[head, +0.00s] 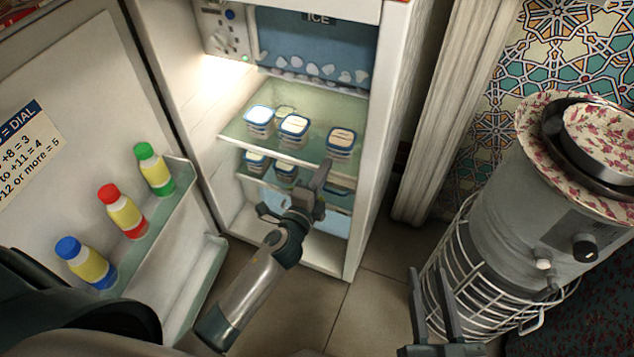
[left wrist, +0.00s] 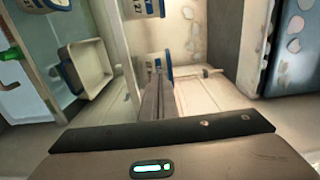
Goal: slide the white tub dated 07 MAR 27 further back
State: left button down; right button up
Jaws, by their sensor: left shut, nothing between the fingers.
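White tubs with blue bands stand in the open fridge. On the upper shelf are a left tub (head: 259,120), a middle tub (head: 294,129), a right tub (head: 341,141) and one behind, partly hidden. Their dates are too small to read in the head view. In the left wrist view, a tub at the top edge (left wrist: 140,9) shows part of a label ending in 27. My left gripper (head: 323,172) is shut and empty, in front of the shelves below the right tub. In the left wrist view its fingertips (left wrist: 157,72) point at another tub (left wrist: 155,63); contact is unclear. My right gripper (head: 433,290) is open and empty.
More tubs (head: 285,171) stand on the lower shelf. The upper glass shelf (head: 238,128) has a front edge near my left gripper. The open door (head: 75,100) holds several bottles on the left. A samovar (head: 510,220) in a wire cage stands right, beside my right gripper.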

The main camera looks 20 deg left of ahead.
aim_at(339, 142)
pick_arm(q)
jog(key=shift+w+d, duration=0.1)
jog(key=shift+w, duration=1.55)
pick_arm(e)
jog(key=shift+s+a+r+t, duration=0.15)
jog(key=shift+r+t, duration=0.25)
jog(key=shift+r, duration=0.25)
